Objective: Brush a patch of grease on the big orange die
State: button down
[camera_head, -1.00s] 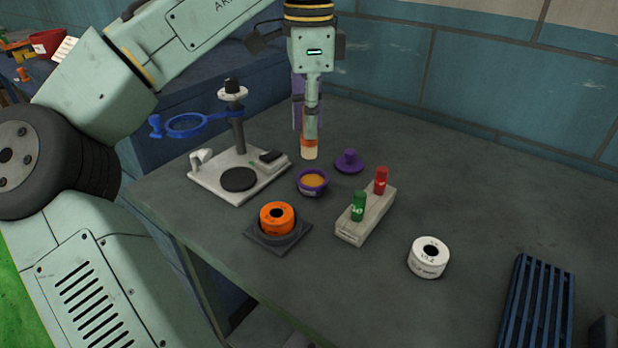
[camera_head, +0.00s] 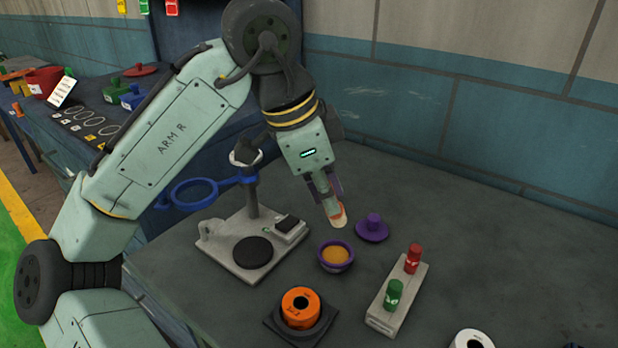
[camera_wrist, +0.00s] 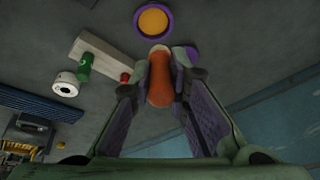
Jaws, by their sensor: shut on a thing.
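The big orange die (camera_head: 301,307) is a thick ring with a dark centre hole. It sits in a dark square holder (camera_head: 272,322) near the front of the table. My gripper (camera_head: 328,193) is shut on a brush (camera_head: 337,215) with an orange-brown handle and a pale tip, which also shows in the wrist view (camera_wrist: 160,82). The brush is tilted, its tip low and just behind a purple pot (camera_head: 336,257) of orange-yellow grease. The pot also shows in the wrist view (camera_wrist: 153,20). Whether grease is on the bristles, I cannot tell.
A purple lid (camera_head: 372,228) lies right of the brush. A pale block (camera_head: 402,308) holds a green and a red plug. A white ring (camera_head: 472,340) is at the lower edge. A stand with a blue hoop (camera_head: 198,193) is at left.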

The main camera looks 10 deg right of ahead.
jog(key=shift+s+f+b, duration=0.1)
jog(key=shift+f+b, duration=0.4)
jog(key=shift+f, duration=0.05)
notch_tip(320, 180, down, 5)
jog(key=b, duration=0.4)
jog(key=shift+b, duration=0.35)
jog(key=shift+f, duration=0.6)
dwell(1.8)
jog(key=shift+r, duration=0.1)
notch_tip(320, 180, up, 7)
jog(key=p, duration=0.7)
dwell(0.8)
